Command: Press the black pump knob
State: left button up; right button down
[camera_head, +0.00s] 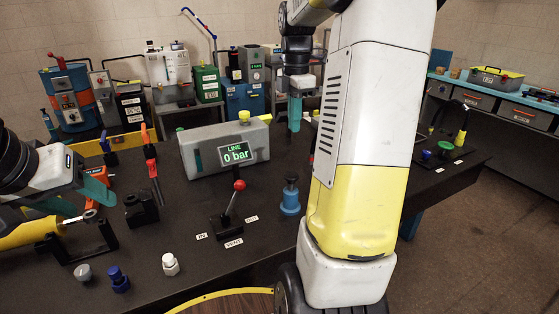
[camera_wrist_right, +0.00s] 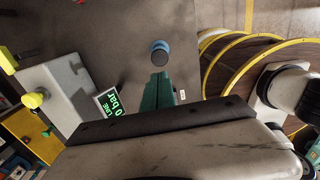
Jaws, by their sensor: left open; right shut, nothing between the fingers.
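The black pump knob (camera_head: 291,179) tops a small blue pump body (camera_head: 290,203) that stands upright on the dark bench, right of the red-knobbed lever. In the right wrist view the black knob (camera_wrist_right: 160,46) lies just beyond the fingertips. My right gripper (camera_head: 295,125) points down with its teal fingers shut and empty. It hangs above and apart from the knob. It also shows in the right wrist view (camera_wrist_right: 158,82). My left gripper (camera_head: 88,203) is open at the left of the bench, near a yellow-handled tool (camera_head: 35,236).
A grey gauge box (camera_head: 200,155) reading "LINE 0 bar" stands behind the lever (camera_head: 232,205). White, blue and grey fittings lie at the front left. My right arm hides part of the bench's right side. Bare bench surrounds the pump.

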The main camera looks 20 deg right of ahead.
aim_at(292, 175)
jog(key=shift+f, duration=0.1)
notch_tip(292, 175, down, 14)
jog(key=shift+r, duration=0.1)
dwell(0.4)
